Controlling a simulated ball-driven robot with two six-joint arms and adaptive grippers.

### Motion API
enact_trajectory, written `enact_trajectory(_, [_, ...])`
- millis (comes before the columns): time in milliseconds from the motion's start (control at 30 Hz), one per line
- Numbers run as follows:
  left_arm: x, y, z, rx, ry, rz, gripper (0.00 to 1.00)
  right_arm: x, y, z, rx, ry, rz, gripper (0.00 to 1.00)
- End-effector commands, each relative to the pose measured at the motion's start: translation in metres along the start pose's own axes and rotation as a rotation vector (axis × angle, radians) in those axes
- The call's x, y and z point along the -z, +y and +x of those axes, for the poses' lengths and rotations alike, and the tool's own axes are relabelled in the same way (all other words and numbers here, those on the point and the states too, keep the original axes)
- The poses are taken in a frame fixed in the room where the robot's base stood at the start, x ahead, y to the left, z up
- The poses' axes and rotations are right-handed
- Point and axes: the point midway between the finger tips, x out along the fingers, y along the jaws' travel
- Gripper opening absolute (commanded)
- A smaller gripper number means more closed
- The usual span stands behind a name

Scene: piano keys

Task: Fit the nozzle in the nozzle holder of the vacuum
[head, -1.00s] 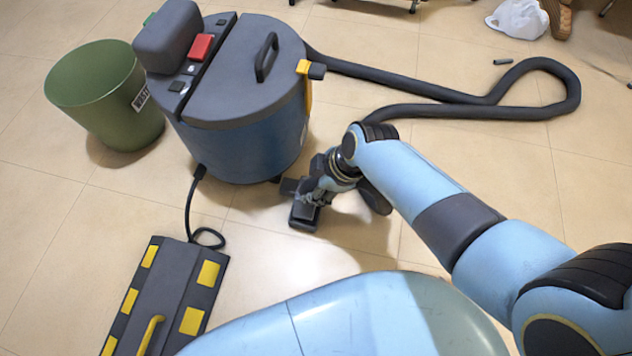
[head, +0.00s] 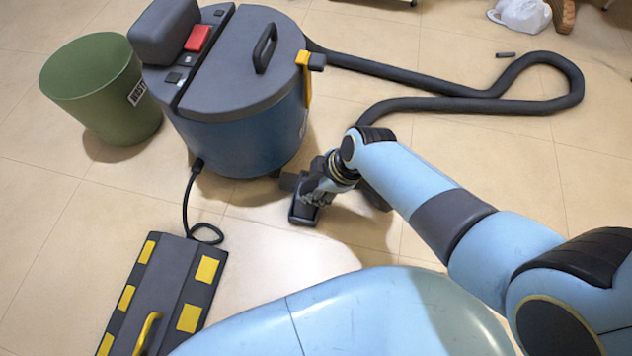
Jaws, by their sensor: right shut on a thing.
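The vacuum (head: 240,120) is a blue drum with a dark grey lid and handle, standing upright at the upper left of the middle. A yellow and black clip (head: 306,68) sits on its right side; I cannot tell if this is the nozzle holder. My right gripper (head: 312,196) is low by the floor, just right of the vacuum's base. It is shut on the dark nozzle (head: 302,213), which is partly hidden by the fingers. The grey hose (head: 440,103) loops on the floor from the vacuum back toward the gripper. My left gripper is not in view.
A green bin (head: 100,95) stands left of the vacuum. A dark box with yellow patches (head: 165,290) lies at the lower left, its cable running to the vacuum.

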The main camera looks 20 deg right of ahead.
Motion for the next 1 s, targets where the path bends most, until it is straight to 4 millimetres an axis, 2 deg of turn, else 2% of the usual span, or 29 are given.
enact_trajectory(333, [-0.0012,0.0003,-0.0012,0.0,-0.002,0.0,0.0,-0.0017,-0.0002,0.005,-0.001,0.001,0.0,0.0])
enact_trajectory(367, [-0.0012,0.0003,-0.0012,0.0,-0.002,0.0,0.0,-0.0017,-0.0003,0.005,-0.001,0.001,0.0,0.39])
enact_trajectory(500, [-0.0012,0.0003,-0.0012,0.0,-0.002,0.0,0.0,-0.0018,-0.0005,0.005,0.0,0.001,0.0,0.57])
enact_trajectory(567, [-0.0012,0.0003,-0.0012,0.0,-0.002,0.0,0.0,-0.0019,-0.0006,0.005,0.0,0.0,0.0,0.63])
enact_trajectory(733, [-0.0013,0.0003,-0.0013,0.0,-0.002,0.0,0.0,-0.002,-0.0008,0.0051,0.0,0.0,0.0,0.63])
enact_trajectory(900, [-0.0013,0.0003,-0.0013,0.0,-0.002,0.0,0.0,-0.0023,-0.0012,0.0052,0.001,0.0,0.0,0.82])
enact_trajectory(1000, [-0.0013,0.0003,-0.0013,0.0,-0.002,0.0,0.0,-0.0022,-0.0011,0.0052,0.001,0.0,0.0,0.82])
